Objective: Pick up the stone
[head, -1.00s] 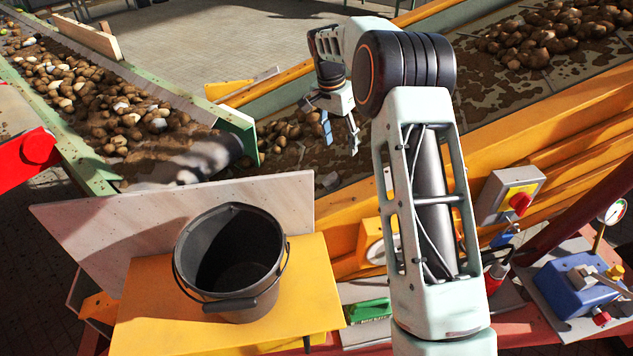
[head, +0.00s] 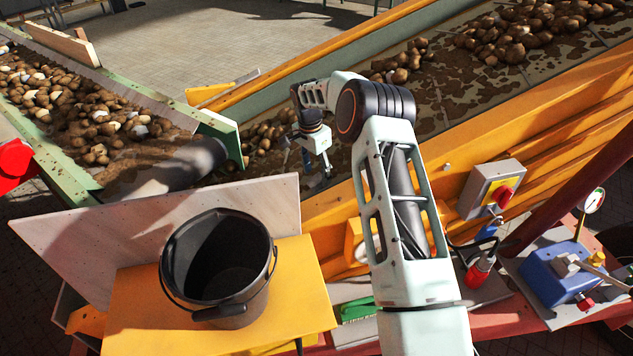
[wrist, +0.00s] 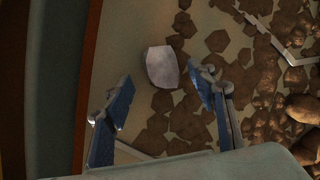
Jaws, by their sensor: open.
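A pale grey stone (wrist: 161,67) lies on the muddy belt (wrist: 222,17) in the wrist view. My gripper (wrist: 159,85) is open, with its two blue-padded fingers on either side below the stone in the picture. The stone appears just beyond the fingertips, with nothing held between them. In the head view my gripper (head: 313,178) hangs low over the belt beside the potatoes. I cannot clearly separate the stone from the fingers there.
Brown potatoes (wrist: 265,127) lie to the right of the stone. An orange side rail (head: 325,52) runs along the belt's far side. A black bucket (head: 218,265) stands on a yellow platform (head: 133,315), with a pale board (head: 110,225) behind it.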

